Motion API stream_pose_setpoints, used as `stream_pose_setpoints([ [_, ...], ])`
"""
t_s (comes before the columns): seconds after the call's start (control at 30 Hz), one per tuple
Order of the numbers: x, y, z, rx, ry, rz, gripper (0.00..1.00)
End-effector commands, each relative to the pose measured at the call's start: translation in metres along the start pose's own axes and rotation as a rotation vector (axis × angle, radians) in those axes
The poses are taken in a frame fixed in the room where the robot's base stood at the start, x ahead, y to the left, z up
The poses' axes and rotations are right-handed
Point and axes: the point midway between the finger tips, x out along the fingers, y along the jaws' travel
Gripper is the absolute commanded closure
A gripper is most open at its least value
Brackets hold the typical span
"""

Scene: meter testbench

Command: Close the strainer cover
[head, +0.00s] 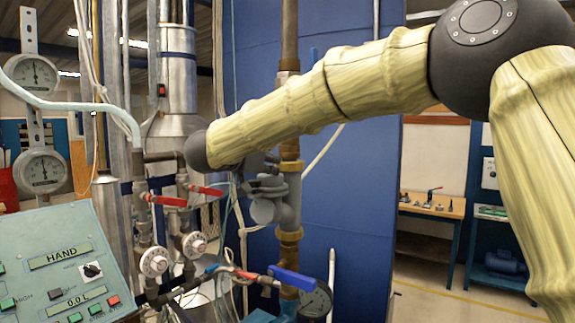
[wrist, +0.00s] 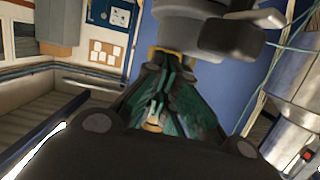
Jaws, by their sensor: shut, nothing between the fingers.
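The grey metal strainer (head: 285,210) sits in the vertical brass-jointed pipe, in front of the blue panel. A rounded grey part (head: 263,211), which looks like its cover, projects on its left side. I cannot tell how far the cover stands open. The grey strainer body also shows at the top of the wrist view (wrist: 185,32), with a dark grey part at its right. My gripper (wrist: 168,62) is shut and empty, its fingertips just below the strainer in that picture. I cannot tell whether they touch it. In the head view my forearm hides most of the gripper.
Two red-handled valves (head: 168,200) and white dials stand left of the strainer. A blue-handled valve (head: 291,282) and a round gauge (head: 316,299) sit below it. A control panel (head: 70,268) fills the lower left. The floor at the right is clear.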

Motion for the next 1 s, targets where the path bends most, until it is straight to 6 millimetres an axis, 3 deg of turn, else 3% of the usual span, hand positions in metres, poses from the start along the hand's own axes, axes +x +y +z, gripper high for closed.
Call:
stream_pose_setpoints([
  [0.57,-0.002,-0.002,-0.001,0.007,0.0,-0.005,1.0],
  [1.0,-0.008,-0.001,-0.03,0.008,0.0,-0.003,1.0],
])
